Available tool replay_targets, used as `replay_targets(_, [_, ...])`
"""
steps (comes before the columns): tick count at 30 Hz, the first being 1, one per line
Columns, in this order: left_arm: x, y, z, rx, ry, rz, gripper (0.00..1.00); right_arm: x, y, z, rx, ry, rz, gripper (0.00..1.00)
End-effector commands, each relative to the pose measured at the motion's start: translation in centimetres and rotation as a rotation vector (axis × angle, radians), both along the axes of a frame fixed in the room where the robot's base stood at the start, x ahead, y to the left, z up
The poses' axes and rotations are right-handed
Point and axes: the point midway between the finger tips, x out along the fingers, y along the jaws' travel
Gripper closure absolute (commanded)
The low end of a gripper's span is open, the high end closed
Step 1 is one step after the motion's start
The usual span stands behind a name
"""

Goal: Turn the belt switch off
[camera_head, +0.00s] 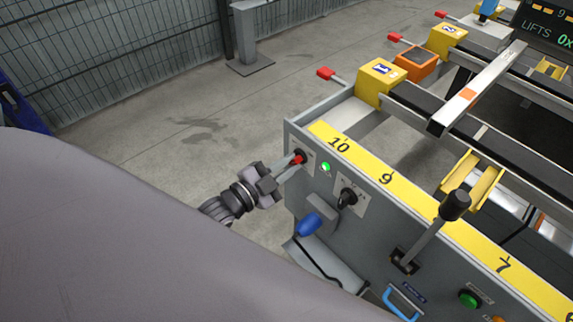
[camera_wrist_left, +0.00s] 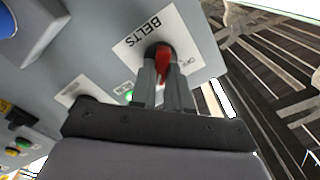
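The belt switch (camera_head: 298,159) is a red handle on a dark round base at the panel's left end, beside a white label. In the left wrist view the red handle (camera_wrist_left: 163,58) sits next to the word BELTS. My left gripper (camera_head: 290,165) reaches it from the left. In the wrist view its two fingers (camera_wrist_left: 162,82) lie close on both sides of the red handle and appear shut on it. The fingers hide part of the handle and some of the label. A green lamp (camera_head: 325,167) beside the switch is lit. My right gripper is not in view.
The grey panel (camera_head: 335,233) also carries a black rotary knob (camera_head: 347,197), a blue handle (camera_head: 308,224), a black lever (camera_head: 428,232) and a green button (camera_head: 469,299). A yellow numbered strip (camera_head: 408,199) runs along its top. Open floor (camera_head: 190,130) lies left of the panel.

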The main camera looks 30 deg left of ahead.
Motion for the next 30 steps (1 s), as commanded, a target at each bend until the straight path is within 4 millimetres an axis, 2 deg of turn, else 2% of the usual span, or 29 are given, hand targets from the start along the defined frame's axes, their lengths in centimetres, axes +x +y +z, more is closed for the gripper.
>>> replay_targets(14, [0.0, 0.0, 0.1, -0.047, 0.016, 0.0, 1.0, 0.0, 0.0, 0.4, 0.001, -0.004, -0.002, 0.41])
replay_targets(20, [0.0, 0.1, 0.2, -0.16, 0.056, 0.0, 1.0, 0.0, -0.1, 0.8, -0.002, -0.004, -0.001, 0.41])
replay_targets(30, [0.0, 0.2, 0.2, -0.453, 0.159, 0.0, 1.0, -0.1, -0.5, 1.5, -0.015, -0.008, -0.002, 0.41])
